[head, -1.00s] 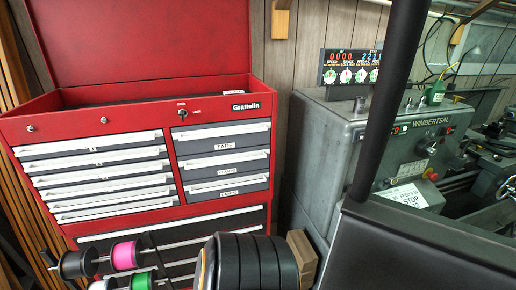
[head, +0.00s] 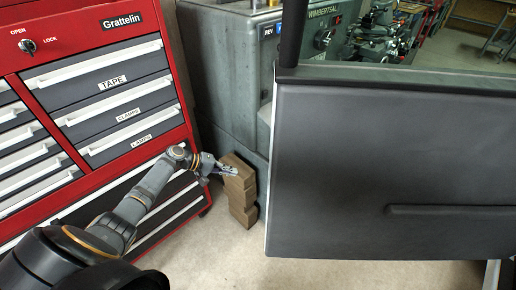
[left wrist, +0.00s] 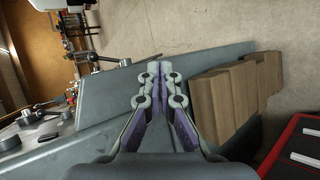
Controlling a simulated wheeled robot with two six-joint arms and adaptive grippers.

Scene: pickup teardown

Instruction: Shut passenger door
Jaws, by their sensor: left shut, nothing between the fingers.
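The passenger door (head: 390,150) fills the right of the head view. It is a large upright dark grey panel with a long ridge low on its face, a clear window above and a black post at its left edge. It looks to stand open; the car body is not visible. My left gripper (head: 234,172) is shut and empty, left of the door's edge and apart from it in the picture. In the left wrist view its fingers (left wrist: 155,72) are together, and I cannot make out the door there. My right gripper is not in view.
A red tool chest (head: 182,88) stands on the left, behind my left arm. Stacked brown blocks (head: 240,190) sit on the floor just beyond the left gripper. A grey lathe (head: 225,70) stands behind the door. Bare floor (head: 225,260) lies left of the door's bottom.

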